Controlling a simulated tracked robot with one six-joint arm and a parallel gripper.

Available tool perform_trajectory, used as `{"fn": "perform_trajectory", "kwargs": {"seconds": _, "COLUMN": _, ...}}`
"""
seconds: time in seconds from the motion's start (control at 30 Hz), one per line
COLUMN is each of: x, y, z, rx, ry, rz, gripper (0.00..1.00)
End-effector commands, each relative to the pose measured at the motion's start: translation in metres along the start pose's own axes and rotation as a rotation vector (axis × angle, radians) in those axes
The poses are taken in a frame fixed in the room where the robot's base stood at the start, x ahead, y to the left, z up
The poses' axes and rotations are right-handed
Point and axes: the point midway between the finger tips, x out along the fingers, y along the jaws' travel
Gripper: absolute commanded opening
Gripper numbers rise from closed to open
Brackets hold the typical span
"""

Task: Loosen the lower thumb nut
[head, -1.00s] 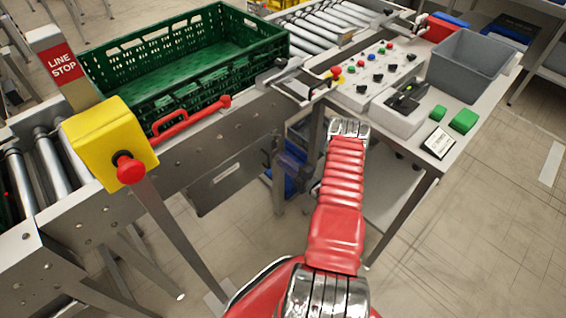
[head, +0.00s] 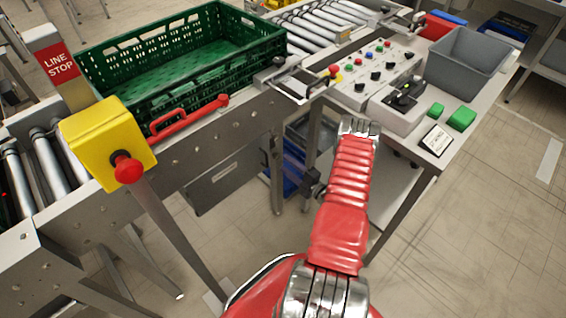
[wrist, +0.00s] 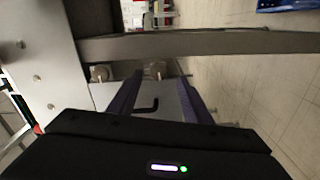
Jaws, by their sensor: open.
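In the wrist view my gripper (wrist: 160,82) is open, its two purple-grey fingers reaching away from the camera. A small metal knob-like piece, seemingly a thumb nut (wrist: 154,70), shows between the fingertips near a grey plate. A second similar metal piece (wrist: 99,73) is left of the left finger. I cannot tell which is the lower one, or whether a finger touches either. A black bent handle or slot (wrist: 148,106) shows on the grey plate between the fingers. In the head view my red arm hides most of the gripper and both nuts.
A grey metal beam (wrist: 215,42) crosses just beyond the fingertips in the wrist view. In the head view the conveyor frame (head: 185,160) carries a green crate (head: 190,70). A yellow stop box (head: 108,142) stands left, and a control table (head: 450,150) right.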

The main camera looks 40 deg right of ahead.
Motion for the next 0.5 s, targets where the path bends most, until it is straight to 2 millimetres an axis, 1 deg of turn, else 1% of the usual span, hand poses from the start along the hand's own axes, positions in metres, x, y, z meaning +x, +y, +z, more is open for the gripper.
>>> {"fn": "perform_trajectory", "kwargs": {"seconds": 0.03, "x": -0.010, "y": 0.000, "z": 0.001, "rx": 0.001, "ry": -0.004, "rz": 0.001, "gripper": 0.45}}
{"fn": "perform_trajectory", "kwargs": {"seconds": 0.1, "x": -0.022, "y": 0.000, "z": 0.001, "rx": 0.003, "ry": -0.004, "rz": 0.001, "gripper": 0.45}}
{"fn": "perform_trajectory", "kwargs": {"seconds": 0.5, "x": -0.081, "y": -0.001, "z": 0.001, "rx": 0.002, "ry": -0.003, "rz": 0.000, "gripper": 0.45}}
